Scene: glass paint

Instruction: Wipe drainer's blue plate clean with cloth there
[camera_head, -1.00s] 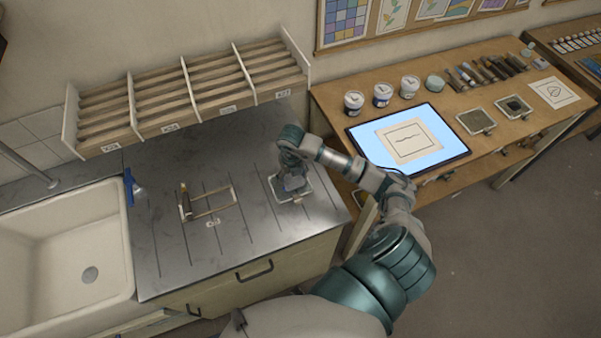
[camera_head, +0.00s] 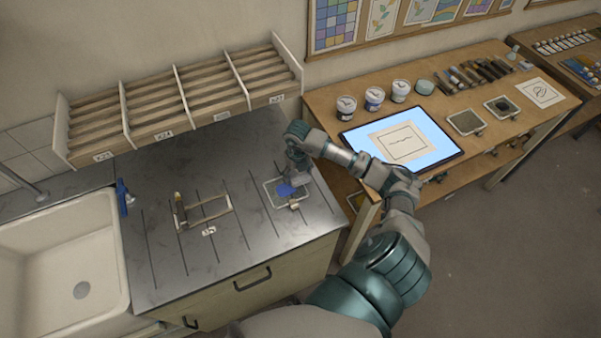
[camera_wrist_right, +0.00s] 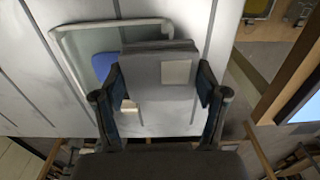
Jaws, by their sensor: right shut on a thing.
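The blue plate is a glass plate with a pale frame (camera_head: 269,191), flat on the grooved metal drainer (camera_head: 160,240), with a blue patch (camera_head: 287,190) of paint on it. In the right wrist view the frame (camera_wrist_right: 75,30) and part of the blue patch (camera_wrist_right: 103,65) show. My right gripper (camera_head: 294,168) is over the plate's far side. In the wrist view my right gripper (camera_wrist_right: 160,88) is shut on a grey folded cloth (camera_wrist_right: 145,85) with a pale square on it. The cloth covers part of the plate; contact with the glass is unclear. My left gripper is out of view.
A wire-like holder (camera_head: 210,222) with a tool stands left of the plate. A white sink (camera_head: 25,250) is at the left, a slatted rack (camera_head: 180,100) behind. At the right, a wooden bench (camera_head: 470,75) holds a lit panel (camera_head: 445,155), pots and more plates.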

